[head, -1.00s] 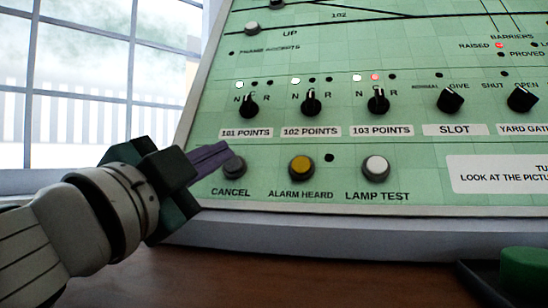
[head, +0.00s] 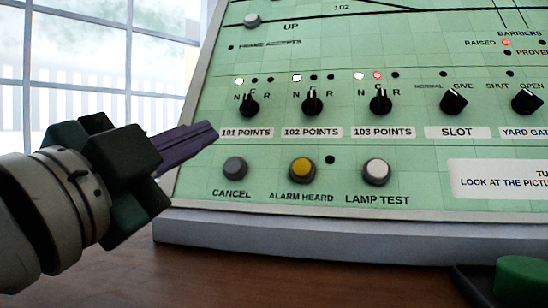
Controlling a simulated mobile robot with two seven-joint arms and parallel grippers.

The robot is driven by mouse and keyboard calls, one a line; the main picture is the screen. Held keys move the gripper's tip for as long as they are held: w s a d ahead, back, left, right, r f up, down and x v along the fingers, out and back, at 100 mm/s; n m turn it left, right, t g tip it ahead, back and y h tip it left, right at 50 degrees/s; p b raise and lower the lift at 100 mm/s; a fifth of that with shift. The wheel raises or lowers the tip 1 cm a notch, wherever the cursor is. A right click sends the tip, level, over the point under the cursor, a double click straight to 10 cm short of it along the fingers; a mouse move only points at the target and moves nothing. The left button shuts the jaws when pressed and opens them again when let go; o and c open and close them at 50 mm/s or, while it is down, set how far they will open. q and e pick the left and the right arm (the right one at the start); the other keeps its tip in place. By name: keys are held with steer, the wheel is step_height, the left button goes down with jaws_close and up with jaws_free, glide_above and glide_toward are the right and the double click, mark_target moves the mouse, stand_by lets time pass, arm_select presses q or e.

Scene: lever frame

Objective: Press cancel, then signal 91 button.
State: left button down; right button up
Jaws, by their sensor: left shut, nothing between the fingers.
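The grey cancel button (head: 235,169) sits at the lower left of the green signal panel (head: 420,172), above its CANCEL label. My left gripper (head: 212,134) is shut and empty, its purple fingers pointing right, up and to the left of the cancel button and apart from it in the picture. The fingertips show just left of the 101 POINTS label. The signal 91 button cannot be made out by a label; a grey button (head: 252,20) shows at the top left near the word UP. My right gripper is not in view.
A yellow alarm heard button (head: 302,170) and a white lamp test button (head: 376,171) are right of cancel. Black rotary knobs (head: 249,104) line the row above. A green object (head: 522,280) in a dark tray lies at the bottom right. The brown tabletop in front is mostly clear.

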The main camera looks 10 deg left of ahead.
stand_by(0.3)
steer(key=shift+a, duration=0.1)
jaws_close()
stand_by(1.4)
